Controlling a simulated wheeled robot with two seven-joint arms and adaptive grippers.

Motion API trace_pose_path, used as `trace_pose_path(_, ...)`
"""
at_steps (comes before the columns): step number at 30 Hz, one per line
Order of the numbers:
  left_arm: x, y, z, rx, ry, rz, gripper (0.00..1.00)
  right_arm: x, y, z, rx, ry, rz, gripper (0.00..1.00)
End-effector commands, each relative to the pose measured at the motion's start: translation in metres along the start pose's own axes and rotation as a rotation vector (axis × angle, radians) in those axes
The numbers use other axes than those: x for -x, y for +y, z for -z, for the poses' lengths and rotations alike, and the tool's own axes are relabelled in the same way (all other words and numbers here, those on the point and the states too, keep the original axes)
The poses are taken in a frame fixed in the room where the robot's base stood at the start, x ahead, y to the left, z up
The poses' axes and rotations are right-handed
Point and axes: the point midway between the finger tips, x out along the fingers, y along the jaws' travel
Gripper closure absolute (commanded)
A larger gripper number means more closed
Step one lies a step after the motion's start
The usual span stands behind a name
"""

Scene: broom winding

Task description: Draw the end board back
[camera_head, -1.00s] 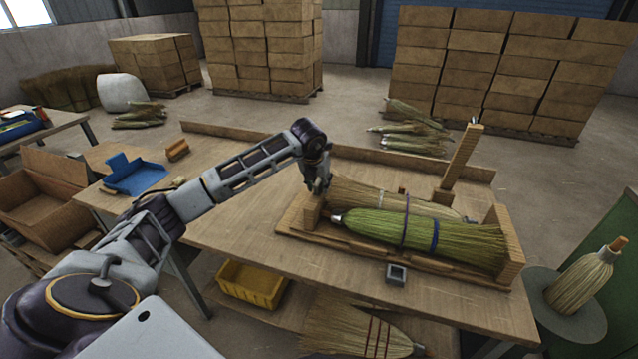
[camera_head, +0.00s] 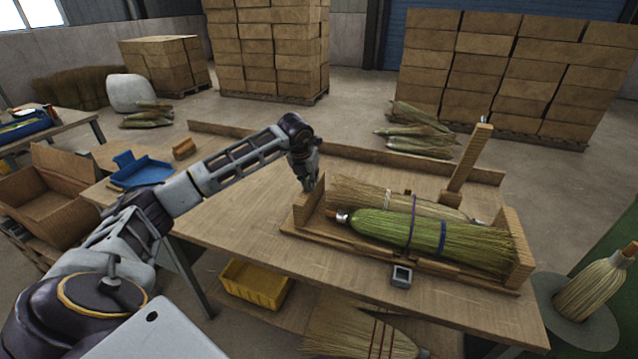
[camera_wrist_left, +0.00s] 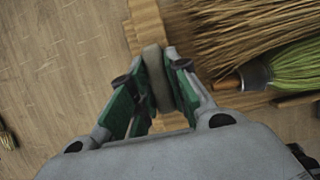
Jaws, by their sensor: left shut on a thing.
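The end board (camera_head: 308,207) stands upright at the left end of a wooden cradle on the workbench. My left gripper (camera_head: 311,184) is on its top from above. In the left wrist view, the green-padded fingers (camera_wrist_left: 158,84) are shut on a pale rounded part at the end board (camera_wrist_left: 146,28). A green broom (camera_head: 420,236) with a metal collar and a straw-coloured broom (camera_head: 375,193) lie side by side in the cradle. A gap shows between the end board and the green broom's collar. My right gripper is not in view.
The far end board (camera_head: 514,247) and a leaning wooden lever (camera_head: 468,160) stand at the right. A small grey block (camera_head: 402,275) sits near the bench's front edge. The bench (camera_head: 240,235) is clear left of the cradle. A blue dustpan (camera_head: 140,170) lies farther left.

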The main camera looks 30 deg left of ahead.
Motion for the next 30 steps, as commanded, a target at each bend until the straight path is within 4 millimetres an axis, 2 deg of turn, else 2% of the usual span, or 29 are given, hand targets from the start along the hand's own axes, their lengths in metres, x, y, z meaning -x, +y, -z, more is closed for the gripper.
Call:
trace_pose_path(3, -0.004, 0.018, 0.003, 0.002, 0.006, -0.006, 1.0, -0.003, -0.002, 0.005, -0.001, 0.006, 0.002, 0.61)
trace_pose_path(7, -0.003, 0.031, 0.003, 0.001, 0.006, -0.004, 1.0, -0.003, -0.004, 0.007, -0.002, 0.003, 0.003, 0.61)
trace_pose_path(19, -0.003, 0.037, 0.003, 0.0, 0.007, -0.006, 1.0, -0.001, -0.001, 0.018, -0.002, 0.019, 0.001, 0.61)
trace_pose_path(20, -0.003, 0.038, 0.003, 0.0, 0.007, -0.006, 0.81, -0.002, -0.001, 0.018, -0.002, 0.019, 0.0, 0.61)
trace_pose_path(24, -0.003, 0.037, 0.003, 0.0, 0.007, -0.006, 0.63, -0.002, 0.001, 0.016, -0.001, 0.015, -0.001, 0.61)
trace_pose_path(30, -0.002, 0.036, 0.002, -0.001, 0.006, -0.003, 0.61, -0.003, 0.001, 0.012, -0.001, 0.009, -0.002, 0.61)
